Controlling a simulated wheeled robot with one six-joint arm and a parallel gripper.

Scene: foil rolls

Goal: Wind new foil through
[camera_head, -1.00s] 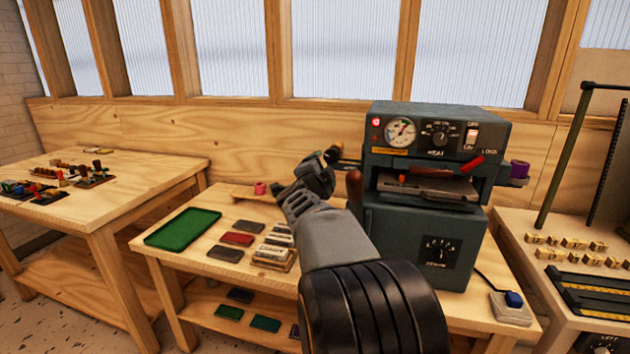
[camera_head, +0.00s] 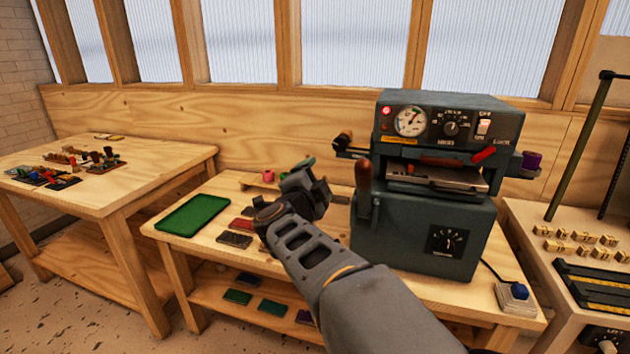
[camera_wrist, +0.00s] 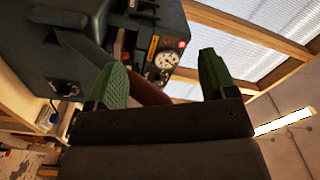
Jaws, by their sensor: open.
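The dark foil press (camera_head: 440,150) stands on the middle bench, with a gauge, knobs and a lever on it. A purple foil roll (camera_head: 531,160) sits on its right side. A dark spool holder (camera_head: 343,142) sticks out on its left; I cannot tell whether foil is on it. My gripper (camera_head: 308,172) is open, left of the press and near the rack. In the wrist view its green-padded fingers (camera_wrist: 162,82) are apart and empty, with the press (camera_wrist: 60,45) behind them.
A green tray (camera_head: 192,215) lies left on the bench, beside several flat coloured blocks (camera_head: 235,240) partly hidden by my arm. A brown-handled lever (camera_head: 364,178) stands at the press's left front.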

